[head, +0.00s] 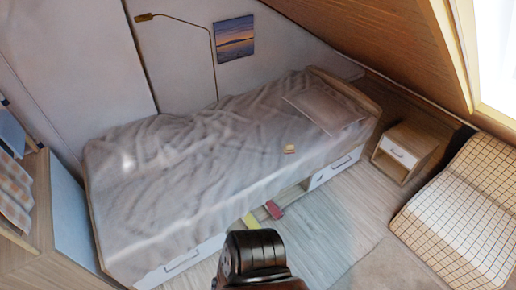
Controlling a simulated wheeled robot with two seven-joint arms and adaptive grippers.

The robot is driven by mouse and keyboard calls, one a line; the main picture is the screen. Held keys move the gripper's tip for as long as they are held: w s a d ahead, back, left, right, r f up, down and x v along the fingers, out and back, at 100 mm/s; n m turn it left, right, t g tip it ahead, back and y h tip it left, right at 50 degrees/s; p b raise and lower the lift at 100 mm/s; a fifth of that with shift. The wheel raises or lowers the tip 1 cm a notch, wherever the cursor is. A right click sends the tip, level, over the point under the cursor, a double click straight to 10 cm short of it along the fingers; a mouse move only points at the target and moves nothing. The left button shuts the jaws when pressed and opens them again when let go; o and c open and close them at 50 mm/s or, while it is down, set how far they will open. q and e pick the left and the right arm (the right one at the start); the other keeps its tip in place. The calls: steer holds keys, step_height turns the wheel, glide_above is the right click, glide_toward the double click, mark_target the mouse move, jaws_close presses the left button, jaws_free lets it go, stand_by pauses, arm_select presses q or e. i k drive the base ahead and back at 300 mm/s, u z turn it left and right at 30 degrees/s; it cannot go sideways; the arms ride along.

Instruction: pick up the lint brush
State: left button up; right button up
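A small tan and orange object (289,149) lies on the grey bed cover (190,165), near the bed's front edge. It may be the lint brush, but it is too small to tell. No gripper of mine is clearly visible. A dark rounded part of my own body stands at the bottom middle, in front of the bed, and hides some of the floor. Nothing is seen touching the small object.
Below the bed, an open space shows red (273,209) and yellow (251,221) items between white drawer fronts. A nightstand (404,151) and checkered seat (465,215) stand at right. A wooden cabinet (30,262) is at left. Floor (320,235) before the bed is clear.

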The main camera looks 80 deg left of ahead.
mark_target(289, 149)
steer(key=u, duration=2.1)
